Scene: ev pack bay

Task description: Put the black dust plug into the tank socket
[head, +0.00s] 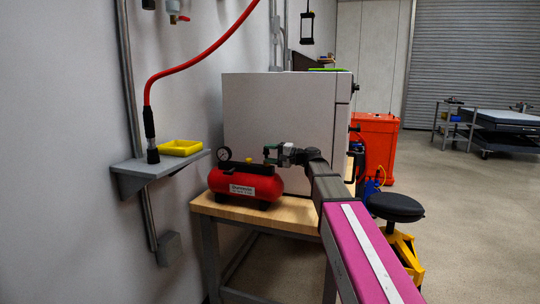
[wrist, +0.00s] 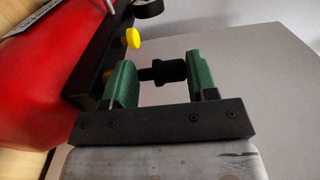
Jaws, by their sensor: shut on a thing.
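The black dust plug (wrist: 172,71) is between the two green fingers of my gripper (wrist: 163,76) in the wrist view, with a narrower part towards the left finger. My gripper is shut on it. The red tank (head: 245,186) lies on the wooden bench in the head view, with a round gauge (head: 224,154) on top. My gripper (head: 273,154) is above the tank's right end. In the wrist view the tank (wrist: 50,75) is at the left, with a black bar and a yellow knob (wrist: 132,38) beside the left finger. I cannot make out the socket.
A large grey cabinet (head: 275,115) stands behind the tank. A red hose (head: 185,63) hangs to a grey wall shelf (head: 160,172) with a yellow tray (head: 180,148). A black stool (head: 396,206) and red cabinet (head: 375,150) stand right of the bench (head: 215,207).

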